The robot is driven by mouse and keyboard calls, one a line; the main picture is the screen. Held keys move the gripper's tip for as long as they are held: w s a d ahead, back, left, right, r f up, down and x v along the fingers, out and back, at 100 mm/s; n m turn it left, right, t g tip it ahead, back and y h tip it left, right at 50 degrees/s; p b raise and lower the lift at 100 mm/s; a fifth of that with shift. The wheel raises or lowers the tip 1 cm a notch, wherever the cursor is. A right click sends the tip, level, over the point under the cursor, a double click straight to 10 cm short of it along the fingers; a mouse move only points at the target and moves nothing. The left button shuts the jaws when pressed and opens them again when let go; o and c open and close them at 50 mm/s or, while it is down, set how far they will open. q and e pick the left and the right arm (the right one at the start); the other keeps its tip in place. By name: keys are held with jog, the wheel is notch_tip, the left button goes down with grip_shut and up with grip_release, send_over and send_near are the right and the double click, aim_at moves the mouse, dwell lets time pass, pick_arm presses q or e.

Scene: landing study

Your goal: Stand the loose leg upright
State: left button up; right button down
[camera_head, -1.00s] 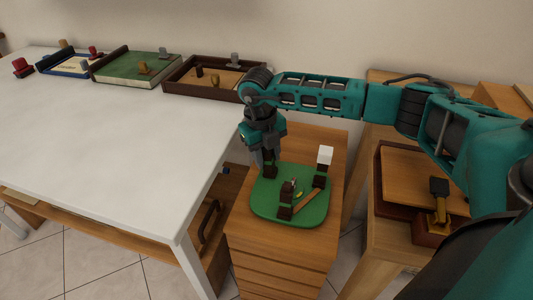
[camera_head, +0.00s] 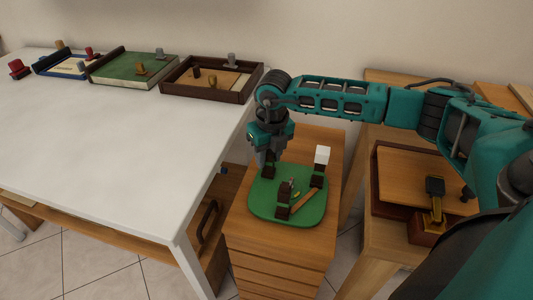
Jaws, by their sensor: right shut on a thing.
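A round-cornered green board (camera_head: 262,209) lies on the wooden drawer cabinet. Dark brown blocks stand on it: one at the front (camera_head: 283,212), one at the right (camera_head: 317,181) below a white cube (camera_head: 322,155), and one at the back left (camera_head: 268,171). A light brown wooden stick (camera_head: 305,200) lies slanted between the front and right blocks. A small greyish piece (camera_head: 285,187) sits near the middle. My right gripper (camera_head: 268,160) points down at the back-left block and is shut on it. I cannot tell which piece is the loose leg. My left gripper is not in view.
A white table (camera_head: 110,140) fills the left, with several shallow trays along its back, one dark-rimmed (camera_head: 210,92) nearest the cabinet. A wooden stand at the right holds a brown tray (camera_head: 405,165) and a dark-and-gold stamp-like object (camera_head: 436,200). The wall is behind.

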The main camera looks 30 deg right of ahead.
jog(key=c, duration=0.7)
grip_release()
jog(key=shift+c, duration=0.2)
jog(key=shift+r, duration=0.1)
jog(key=shift+r, duration=0.35)
jog(key=r+p, duration=0.1)
jog(key=r, duration=0.3)
jog(key=s+r+p, duration=0.1)
jog(key=r, duration=0.3)
jog(key=r+p, duration=0.1)
jog(key=r, duration=0.3)
jog(key=shift+s, duration=0.3)
jog(key=shift+a, duration=0.1)
